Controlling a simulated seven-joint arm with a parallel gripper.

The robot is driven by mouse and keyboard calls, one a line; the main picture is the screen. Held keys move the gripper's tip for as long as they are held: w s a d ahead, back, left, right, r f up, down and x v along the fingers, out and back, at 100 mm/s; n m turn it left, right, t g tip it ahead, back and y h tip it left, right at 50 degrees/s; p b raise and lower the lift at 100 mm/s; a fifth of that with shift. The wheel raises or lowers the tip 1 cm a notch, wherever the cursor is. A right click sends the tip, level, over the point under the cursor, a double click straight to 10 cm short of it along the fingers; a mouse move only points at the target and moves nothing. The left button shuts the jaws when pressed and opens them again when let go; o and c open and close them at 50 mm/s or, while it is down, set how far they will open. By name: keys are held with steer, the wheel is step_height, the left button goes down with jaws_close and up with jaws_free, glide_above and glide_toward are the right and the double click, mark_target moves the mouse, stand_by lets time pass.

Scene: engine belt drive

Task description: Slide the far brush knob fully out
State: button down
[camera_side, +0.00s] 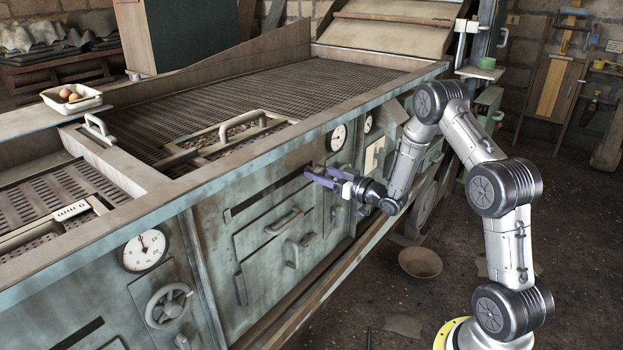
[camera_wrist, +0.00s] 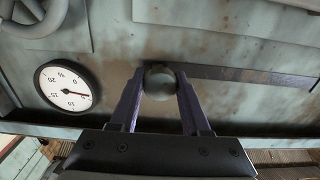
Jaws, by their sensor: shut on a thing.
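The round, dull metal brush knob (camera_wrist: 160,82) shows in the wrist view at the left end of a dark slot (camera_wrist: 250,75) in the machine's front panel. My gripper (camera_wrist: 160,76) is shut on it, with one purple finger on each side. In the side view my gripper (camera_side: 314,175) is against the panel at the far end of the same slot (camera_side: 262,198). The fingers hide the knob there. How far the knob stands out of the panel cannot be told.
A round gauge (camera_wrist: 66,87) sits beside the knob in the wrist view; a handwheel (camera_wrist: 35,14) is partly in view. In the side view, drawer handles (camera_side: 285,221) stick out below the slot. The machine's top rim (camera_side: 240,160) runs above.

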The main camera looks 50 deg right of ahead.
steer(key=shift+d, duration=0.35)
steer(key=shift+c, duration=1.9)
jaws_free()
steer(key=shift+s+a, duration=0.1)
steer(key=s, duration=1.3)
steer(key=shift+s, duration=0.35)
